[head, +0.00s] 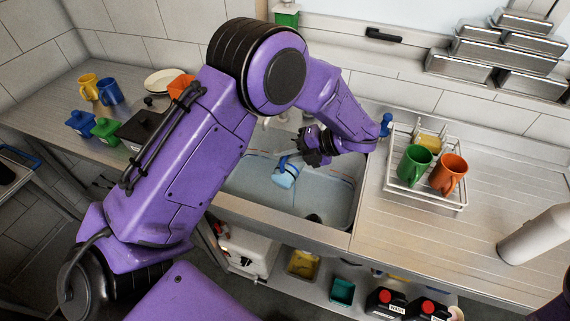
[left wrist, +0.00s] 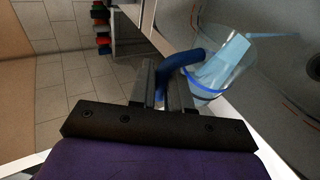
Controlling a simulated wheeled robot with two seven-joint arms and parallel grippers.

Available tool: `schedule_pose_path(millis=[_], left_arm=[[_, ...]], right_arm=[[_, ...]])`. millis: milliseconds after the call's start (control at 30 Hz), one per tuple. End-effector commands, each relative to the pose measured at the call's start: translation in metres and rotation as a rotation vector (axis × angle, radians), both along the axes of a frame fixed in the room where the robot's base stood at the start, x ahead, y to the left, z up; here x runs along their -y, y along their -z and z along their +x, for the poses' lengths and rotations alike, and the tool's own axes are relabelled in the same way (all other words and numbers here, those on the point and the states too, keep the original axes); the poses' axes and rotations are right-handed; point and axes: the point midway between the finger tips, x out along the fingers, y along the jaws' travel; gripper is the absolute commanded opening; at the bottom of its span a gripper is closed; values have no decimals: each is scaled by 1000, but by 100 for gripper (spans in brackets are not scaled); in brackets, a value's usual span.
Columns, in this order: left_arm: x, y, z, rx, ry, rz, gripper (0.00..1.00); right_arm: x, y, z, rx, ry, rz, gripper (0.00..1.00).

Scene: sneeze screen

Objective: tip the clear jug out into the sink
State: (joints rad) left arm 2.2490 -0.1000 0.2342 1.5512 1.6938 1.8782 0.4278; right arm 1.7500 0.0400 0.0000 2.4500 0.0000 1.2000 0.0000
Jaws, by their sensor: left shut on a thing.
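The clear jug (head: 286,172) hangs over the sink (head: 309,205), tilted, with light blue inside it. In the left wrist view the jug (left wrist: 222,68) shows see-through walls, a blue band and a blue handle (left wrist: 182,62). My left gripper (head: 312,148) is shut on the handle; its fingers (left wrist: 163,85) stand on either side of it. In the head view the gripper hides part of the jug. Whether liquid is running out cannot be told. My right gripper is not in view.
A white rack (head: 457,207) with a green mug (head: 414,164) and an orange mug (head: 447,174) stands right of the sink. A pale cylinder (head: 535,236) is farther right. Mugs, plates and small containers stand on the left counter. Metal pans (head: 500,50) are stacked behind.

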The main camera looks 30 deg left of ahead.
Motion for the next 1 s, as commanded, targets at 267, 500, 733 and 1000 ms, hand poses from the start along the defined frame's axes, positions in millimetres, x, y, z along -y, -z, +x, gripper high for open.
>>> schedule_pose_path(millis=[267, 500, 733, 1000], left_arm=[[0, -7, 6, -50, -1, -5, 0], [-2, -8, 22, -194, -3, -20, 0], [-1, -2, 9, -83, 1, -9, 0], [-1, -3, 9, -81, 0, -7, 0]], right_arm=[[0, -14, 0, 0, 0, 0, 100], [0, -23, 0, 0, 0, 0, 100], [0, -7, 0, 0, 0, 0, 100], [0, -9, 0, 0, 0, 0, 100]])
